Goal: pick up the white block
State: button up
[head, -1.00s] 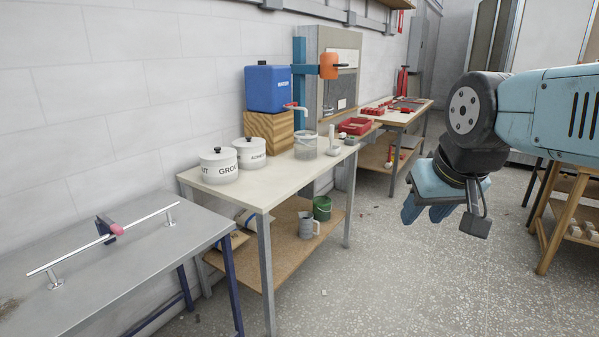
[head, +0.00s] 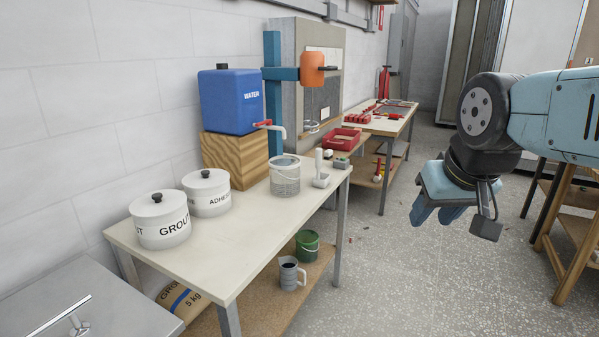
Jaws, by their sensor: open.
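I cannot pick out a white block with certainty. A small white upright piece with a pale base (head: 321,179) stands at the far right end of the near bench, beside a clear bucket (head: 285,180). A small grey-green block (head: 341,164) lies just past it. My gripper (head: 437,214) hangs in the air over the floor to the right of the bench, fingers pointing down. It is open, with nothing seen between its fingers, and well apart from the bench things.
Two white lidded pots (head: 160,221) and a blue water container (head: 231,101) on a wooden block stand on the bench (head: 232,272). A red tray (head: 339,139) lies beyond. A metal table (head: 82,308) is at lower left. The floor (head: 400,280) to the right is clear.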

aim_at(328, 155)
jog(key=i, duration=1.05)
